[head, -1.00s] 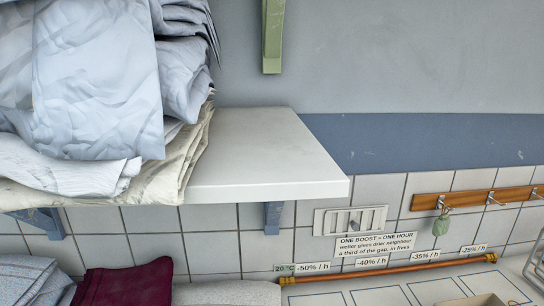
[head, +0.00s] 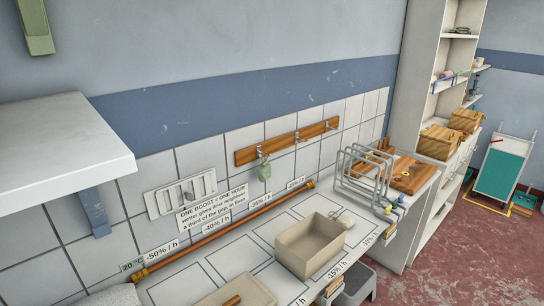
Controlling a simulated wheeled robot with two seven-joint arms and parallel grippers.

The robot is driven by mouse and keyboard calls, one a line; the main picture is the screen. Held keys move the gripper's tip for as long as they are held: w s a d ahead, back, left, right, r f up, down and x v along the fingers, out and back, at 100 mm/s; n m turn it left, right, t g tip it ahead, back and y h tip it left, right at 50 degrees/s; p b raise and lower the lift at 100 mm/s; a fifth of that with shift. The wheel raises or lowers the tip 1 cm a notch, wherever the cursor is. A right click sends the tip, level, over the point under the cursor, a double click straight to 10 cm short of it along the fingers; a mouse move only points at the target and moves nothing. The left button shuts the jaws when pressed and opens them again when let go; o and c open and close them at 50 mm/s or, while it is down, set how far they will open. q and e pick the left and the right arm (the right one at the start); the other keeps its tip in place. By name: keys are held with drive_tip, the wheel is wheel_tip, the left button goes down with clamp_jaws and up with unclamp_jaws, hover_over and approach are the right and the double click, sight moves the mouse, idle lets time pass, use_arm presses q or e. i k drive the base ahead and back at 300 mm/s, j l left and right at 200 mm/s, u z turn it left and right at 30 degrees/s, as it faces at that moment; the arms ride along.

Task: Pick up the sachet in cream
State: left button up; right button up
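A small cream item (head: 344,218) lies on the white counter, just behind the right corner of a beige open box. It may be the cream sachet, but it is too small to tell for sure. Neither of my grippers shows in the head view.
The beige box (head: 310,247) stands on the marked counter (head: 262,258). A wire rack (head: 365,172) with wooden boards stands at the counter's right end. A copper pipe (head: 228,233) runs along the wall. A white shelf (head: 60,150) juts out at left. Tall shelving (head: 420,110) stands at right.

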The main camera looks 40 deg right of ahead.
sight(345, 221)
drive_tip(key=z, duration=1.75)
